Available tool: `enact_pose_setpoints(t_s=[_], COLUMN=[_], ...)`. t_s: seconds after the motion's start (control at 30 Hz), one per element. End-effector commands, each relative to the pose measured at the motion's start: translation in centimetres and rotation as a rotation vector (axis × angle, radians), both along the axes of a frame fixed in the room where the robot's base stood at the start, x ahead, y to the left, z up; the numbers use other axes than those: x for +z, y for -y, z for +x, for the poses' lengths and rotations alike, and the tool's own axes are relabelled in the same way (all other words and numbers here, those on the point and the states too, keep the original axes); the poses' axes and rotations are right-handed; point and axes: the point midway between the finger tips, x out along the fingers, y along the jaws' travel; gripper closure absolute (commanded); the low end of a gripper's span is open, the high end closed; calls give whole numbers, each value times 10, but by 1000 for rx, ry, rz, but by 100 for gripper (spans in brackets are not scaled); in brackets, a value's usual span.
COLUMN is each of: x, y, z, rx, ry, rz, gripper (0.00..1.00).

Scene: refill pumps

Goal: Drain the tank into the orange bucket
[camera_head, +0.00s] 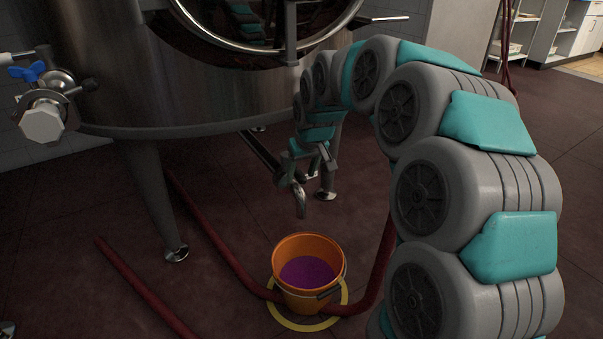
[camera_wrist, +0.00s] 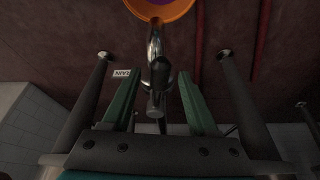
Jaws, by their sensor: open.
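The steel tank (camera_head: 220,95) stands on legs at the left. A metal drain tap with a downturned spout (camera_head: 300,203) hangs below it, and the spout also shows in the wrist view (camera_wrist: 154,45). The orange bucket (camera_head: 333,280) stands upright on the floor below the spout, with purple liquid (camera_head: 307,271) inside. Its rim shows at the top of the wrist view (camera_wrist: 170,13). No stream from the spout is visible. My gripper (camera_wrist: 159,78) is open, its green fingers on either side of the tap's metal body. I cannot tell whether they touch it.
A yellow ring (camera_head: 343,300) on the floor surrounds the bucket's base. Dark red hoses (camera_head: 225,250) run across the floor beside the bucket. A tank leg (camera_head: 155,195) stands to the left. A valve with a blue handle (camera_head: 27,72) is at the far left. A small white label (camera_wrist: 121,73) sits near the tap.

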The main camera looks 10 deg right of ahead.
Motion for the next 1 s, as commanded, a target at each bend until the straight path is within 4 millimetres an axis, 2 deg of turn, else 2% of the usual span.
enact_pose_setpoints(t_s=[0.23, 0.77, 1.0], x=[-2, -1, -1], y=[0, 0, 0], z=[1, 1, 1], rx=[0, 0, 0], ry=[0, 0, 1], rz=[0, 0, -1], gripper=[40, 99, 100])
